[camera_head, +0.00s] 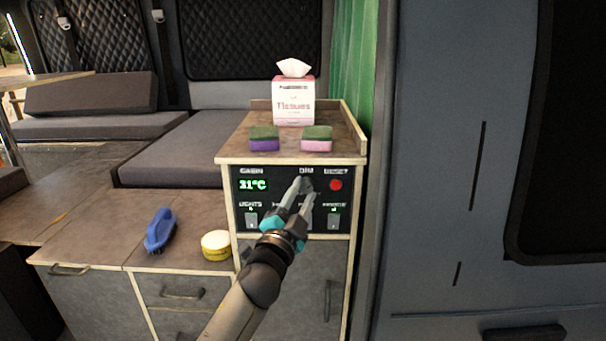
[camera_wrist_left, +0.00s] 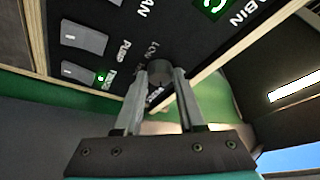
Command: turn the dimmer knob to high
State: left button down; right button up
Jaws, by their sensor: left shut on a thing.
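The dark round dimmer knob (camera_wrist_left: 159,73) sits on the black control panel (camera_head: 243,199), under the label "DIM". My left gripper (camera_head: 304,186) reaches up to the panel from below. In the left wrist view, its two grey fingers (camera_wrist_left: 160,84) stand on either side of the knob and are shut on it. The fingers hide most of the knob in the head view. The knob's pointer and its exact setting cannot be made out. My right gripper is not in view.
The panel also has a green "31°C" display (camera_head: 253,185), a red button (camera_head: 336,185) and rocker switches (camera_head: 251,219). Two sponges (camera_head: 264,138) (camera_head: 317,139) and a tissue box (camera_head: 294,102) stand on the cabinet top. A blue brush (camera_head: 160,231) and a yellow tub (camera_head: 216,245) are on the lower counter.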

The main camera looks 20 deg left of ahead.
pick_arm(q)
jog(key=m+g+p, duration=0.1)
jog(key=m+p, duration=0.2)
jog(key=p, duration=0.1)
jog(key=r+m+g+h+p, duration=0.1)
jog(key=m+p, duration=0.2)
jog(key=p, duration=0.1)
jog(key=shift+a+r, duration=0.15)
jog(key=shift+m+g+p, duration=0.3)
jog(key=shift+m+p, duration=0.25)
jog(key=shift+m, duration=0.45)
jog(key=shift+m+g, duration=0.3)
jog(key=shift+m, duration=0.4)
jog(key=shift+m+g+p, duration=0.3)
jog(key=shift+m+g, duration=0.1)
jog(key=shift+m, duration=0.5)
jog(key=c, duration=0.5)
grip_release()
jog(key=shift+s, duration=0.1)
